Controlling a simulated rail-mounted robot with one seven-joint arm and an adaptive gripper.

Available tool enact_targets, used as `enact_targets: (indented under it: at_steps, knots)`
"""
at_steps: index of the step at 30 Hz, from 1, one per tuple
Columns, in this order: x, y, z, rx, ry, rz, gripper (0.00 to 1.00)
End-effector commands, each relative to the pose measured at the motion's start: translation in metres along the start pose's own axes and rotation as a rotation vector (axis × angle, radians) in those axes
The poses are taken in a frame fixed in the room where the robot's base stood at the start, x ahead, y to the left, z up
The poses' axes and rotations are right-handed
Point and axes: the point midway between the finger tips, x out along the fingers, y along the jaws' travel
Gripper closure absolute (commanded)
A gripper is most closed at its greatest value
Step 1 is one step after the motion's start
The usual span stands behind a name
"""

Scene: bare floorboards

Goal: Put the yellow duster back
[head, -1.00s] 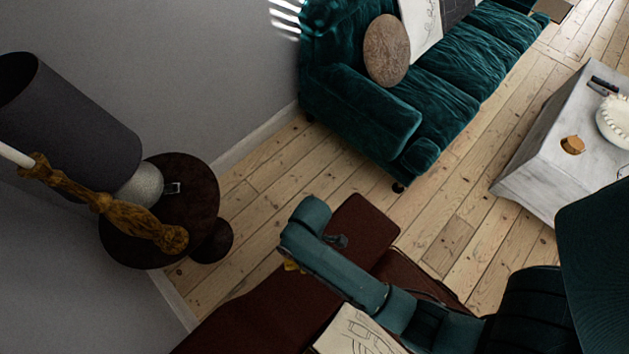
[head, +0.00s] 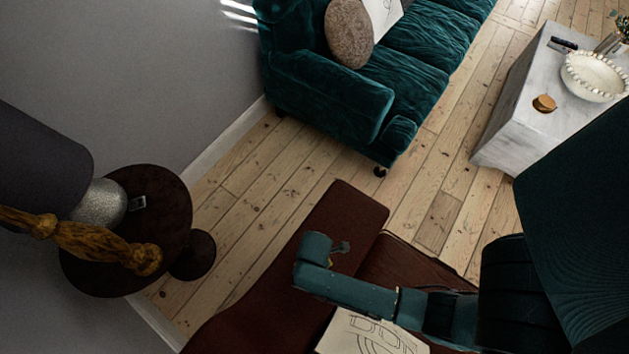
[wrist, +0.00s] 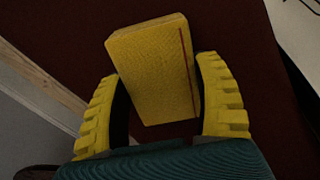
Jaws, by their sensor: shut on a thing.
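The yellow duster (wrist: 153,65) is a yellow block with a thin dark red line along one side. In the wrist view it sits between the two yellow ribbed fingers of my gripper (wrist: 160,72), which is shut on it. Behind it is a dark red surface; I cannot tell how far below it that is. In the head view my arm reaches over the dark red seat (head: 325,225), and my gripper and the duster are hidden under the arm's end.
A white piece with a line drawing (head: 368,338) lies on the dark red seat beside my arm. A round dark side table (head: 165,205) with a lamp stands left. A green sofa (head: 330,100) and a pale block table (head: 510,120) stand beyond open floorboards (head: 270,190).

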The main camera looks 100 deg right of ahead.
Motion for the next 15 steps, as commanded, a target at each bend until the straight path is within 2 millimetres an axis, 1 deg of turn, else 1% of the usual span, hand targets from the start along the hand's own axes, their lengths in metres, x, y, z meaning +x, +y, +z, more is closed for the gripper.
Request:
enact_targets:
  at_steps: [1, 2, 3, 5, 6, 13, 15]
  knots:
    - [0.0003, -0.0005, 0.0001, 0.0, 0.0, -0.001, 0.65]
    - [0.0004, -0.0006, 0.0002, 0.0, 0.0, -0.001, 0.26]
    - [0.0004, -0.0006, 0.0001, 0.0, 0.0, -0.002, 0.18]
    - [0.0003, -0.0006, 0.0001, 0.0, 0.0, -0.002, 0.06]
    - [0.0002, -0.0006, 0.0001, 0.0, 0.0, -0.002, 0.04]
    - [-0.0001, -0.0005, 0.0001, 0.001, 0.0, -0.001, 0.04]
    - [-0.0028, -0.0004, 0.0, 0.001, 0.001, -0.001, 0.04]
